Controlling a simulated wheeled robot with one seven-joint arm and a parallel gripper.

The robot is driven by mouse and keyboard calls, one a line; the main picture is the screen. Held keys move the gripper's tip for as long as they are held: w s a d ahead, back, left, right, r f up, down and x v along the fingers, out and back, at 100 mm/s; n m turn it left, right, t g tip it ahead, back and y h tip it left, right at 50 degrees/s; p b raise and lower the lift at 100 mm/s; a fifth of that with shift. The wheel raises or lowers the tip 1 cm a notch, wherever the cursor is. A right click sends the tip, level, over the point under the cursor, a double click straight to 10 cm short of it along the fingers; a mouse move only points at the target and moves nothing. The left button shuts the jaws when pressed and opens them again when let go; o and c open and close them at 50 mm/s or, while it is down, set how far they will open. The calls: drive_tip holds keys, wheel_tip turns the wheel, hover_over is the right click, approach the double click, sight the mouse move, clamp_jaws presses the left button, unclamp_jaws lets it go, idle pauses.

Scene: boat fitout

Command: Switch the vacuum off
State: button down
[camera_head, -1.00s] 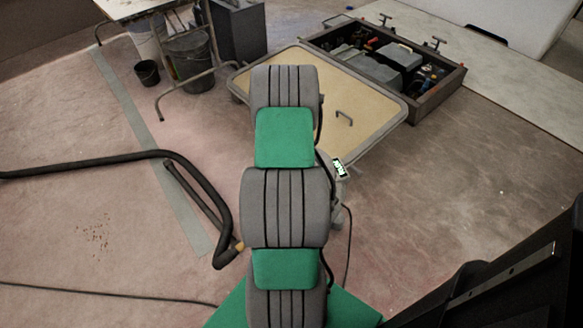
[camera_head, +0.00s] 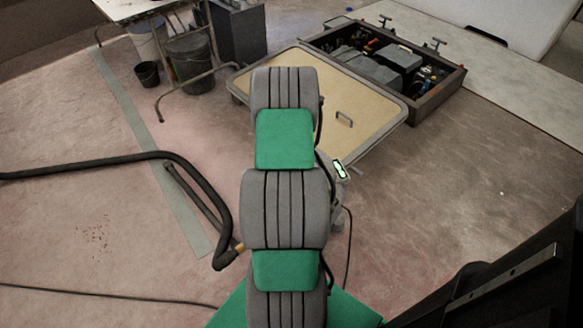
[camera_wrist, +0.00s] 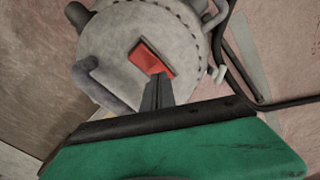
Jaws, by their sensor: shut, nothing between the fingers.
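In the wrist view the vacuum (camera_wrist: 112,45) shows as a round grey lid with a bolted rim and a dark curved handle (camera_wrist: 98,85). A red switch (camera_wrist: 143,57) sits in a recess near the middle of the lid. My gripper (camera_wrist: 159,78) is shut and empty, with its fingertips at the lower right edge of the switch in the picture. I cannot tell whether they touch it. In the head view my arm hides most of the vacuum, including the switch.
A black hose (camera_head: 190,165) runs over the floor from the left toward my arm. A beige-topped table (camera_head: 365,105) stands beyond the arm. Behind it is an open tool crate (camera_head: 438,95). Buckets (camera_head: 190,62) stand at the back left. The floor at the right is clear.

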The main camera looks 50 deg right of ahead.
wheel_tip(320, 180, up, 6)
drive_tip(key=p, duration=0.3)
drive_tip(key=shift+r+p, duration=0.15)
drive_tip(key=shift+p, duration=0.25)
drive_tip(key=w+a+r+n+t+p, duration=0.15)
drive_tip(key=w+a+r+p, duration=0.25)
drive_tip(key=a+r, duration=0.75)
drive_tip(key=w+a+r+n+p, duration=0.3)
drive_tip(key=w+a+r+p, duration=0.1)
drive_tip(key=a+r, duration=0.75)
drive_tip(key=s+a+r+n+p, duration=0.1)
drive_tip(key=s+a+r+p, duration=0.1)
drive_tip(key=a, duration=0.4)
drive_tip(key=s+a+r+n+t+p, duration=0.1)
drive_tip(key=s+a+r+n+p, duration=0.1)
drive_tip(key=s+a+r, duration=0.2)
drive_tip(key=s+a+r+n+p, duration=0.1)
drive_tip(key=s+a+r+p, duration=0.1)
drive_tip(key=a+r, duration=0.4)
drive_tip(key=s+a, duration=0.1)
drive_tip(key=a, duration=0.1)
drive_tip(key=shift+s+a+t, duration=0.3)
drive_tip(key=shift+t, duration=0.05)
